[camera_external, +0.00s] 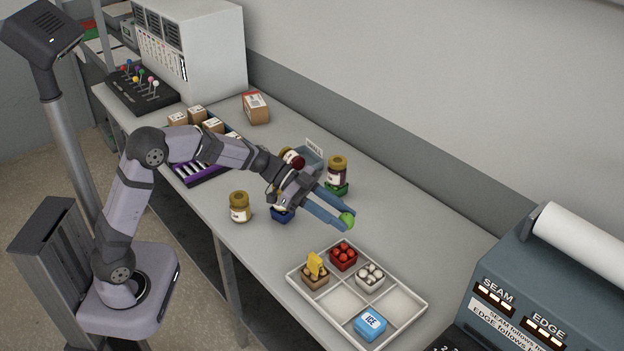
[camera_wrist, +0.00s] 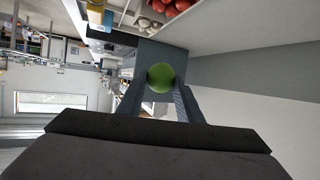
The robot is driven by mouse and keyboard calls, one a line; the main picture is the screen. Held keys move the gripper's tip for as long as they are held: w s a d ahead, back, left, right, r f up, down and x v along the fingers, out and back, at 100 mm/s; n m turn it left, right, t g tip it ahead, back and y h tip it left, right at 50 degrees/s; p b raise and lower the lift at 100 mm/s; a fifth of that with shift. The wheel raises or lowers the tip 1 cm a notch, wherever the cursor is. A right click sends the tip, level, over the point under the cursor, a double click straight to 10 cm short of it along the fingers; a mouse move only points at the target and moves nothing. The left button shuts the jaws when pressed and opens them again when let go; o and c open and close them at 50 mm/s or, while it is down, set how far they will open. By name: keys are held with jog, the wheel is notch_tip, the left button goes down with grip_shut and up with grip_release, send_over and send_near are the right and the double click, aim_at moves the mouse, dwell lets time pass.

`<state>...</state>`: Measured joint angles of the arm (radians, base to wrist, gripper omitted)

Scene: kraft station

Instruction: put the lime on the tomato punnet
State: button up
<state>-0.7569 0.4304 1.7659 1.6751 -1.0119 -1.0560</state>
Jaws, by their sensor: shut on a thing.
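The green lime (camera_external: 347,220) is held between the blue fingertips of my gripper (camera_external: 338,221), above the counter and up-left of the white divided tray. In the wrist view the lime (camera_wrist: 161,77) sits between the two fingers of my gripper (camera_wrist: 161,85). The tomato punnet (camera_external: 343,256), a small dark red box with several red tomatoes, stands in the back-left part of the tray. Red tomatoes (camera_wrist: 168,6) also show at the top edge of the wrist view. My gripper is apart from the punnet.
The white tray (camera_external: 376,336) also holds a brown punnet with a yellow item (camera_external: 315,272), a punnet of white items (camera_external: 369,277) and a blue ice pack (camera_external: 370,322). Jars stand on the counter (camera_external: 239,207) (camera_external: 337,170). A seam machine (camera_external: 540,290) stands at the right.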

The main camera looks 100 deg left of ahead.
aim_at(337, 249)
jog(key=shift+f, duration=4.3)
jog(key=o, duration=1)
jog(key=shift+f, duration=0.15)
jog(key=shift+o, duration=0.2)
jog(key=shift+s+a+r, duration=0.1)
jog(key=shift+r, duration=0.1)
jog(key=b+v, duration=0.1)
jog(key=v, duration=1.1)
jog(key=shift+r, duration=0.1)
